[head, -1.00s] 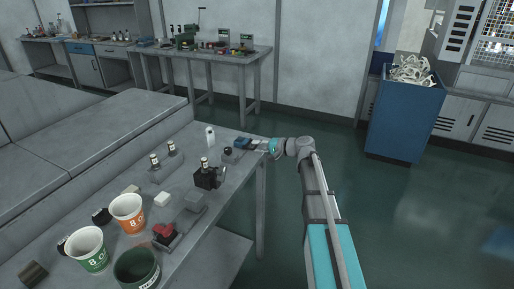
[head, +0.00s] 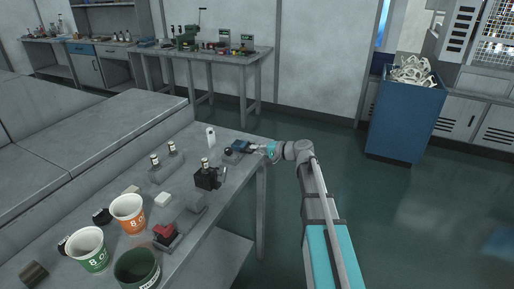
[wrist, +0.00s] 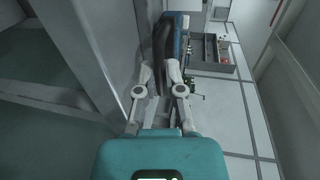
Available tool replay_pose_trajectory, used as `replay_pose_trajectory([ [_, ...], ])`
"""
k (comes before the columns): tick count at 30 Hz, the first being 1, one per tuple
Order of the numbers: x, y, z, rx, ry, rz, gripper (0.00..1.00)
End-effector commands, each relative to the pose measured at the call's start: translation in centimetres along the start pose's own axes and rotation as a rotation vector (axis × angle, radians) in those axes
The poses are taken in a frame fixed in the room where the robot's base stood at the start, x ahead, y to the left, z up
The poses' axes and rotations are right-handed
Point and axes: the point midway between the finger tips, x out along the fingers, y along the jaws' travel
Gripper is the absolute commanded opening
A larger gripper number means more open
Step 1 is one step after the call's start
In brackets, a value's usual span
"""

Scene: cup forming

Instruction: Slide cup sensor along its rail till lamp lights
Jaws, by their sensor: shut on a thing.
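The cup sensor looks to be the small blue block (head: 241,146) at the far right end of the grey table in the head view. My gripper (head: 257,147) reaches it from the right and is shut on it. A dark round knob (head: 229,151) sits just left of the block. In the wrist view, a dark curved piece (wrist: 163,45) stands at the fingertips of my gripper (wrist: 165,68), partly hiding what lies behind. The rail cannot be made out under the block. I cannot pick out a lit lamp.
Orange (head: 128,213) and green-printed (head: 88,249) cups stand further left. Open floor lies right of the table.

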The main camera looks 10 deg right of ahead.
Motion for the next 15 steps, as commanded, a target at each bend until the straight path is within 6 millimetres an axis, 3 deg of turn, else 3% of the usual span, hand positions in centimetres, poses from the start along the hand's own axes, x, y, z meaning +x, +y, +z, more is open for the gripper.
replay_pose_trajectory([
  [8, 0.01, 0.00, 0.19, 0.000, -0.002, 0.000, 0.00],
  [9, 0.01, 0.00, 0.19, 0.000, -0.001, 0.000, 0.17],
  [11, 0.00, 0.00, 0.17, 0.000, -0.001, 0.000, 0.27],
  [15, -0.01, 0.00, 0.15, 0.000, -0.001, 0.000, 0.27],
])
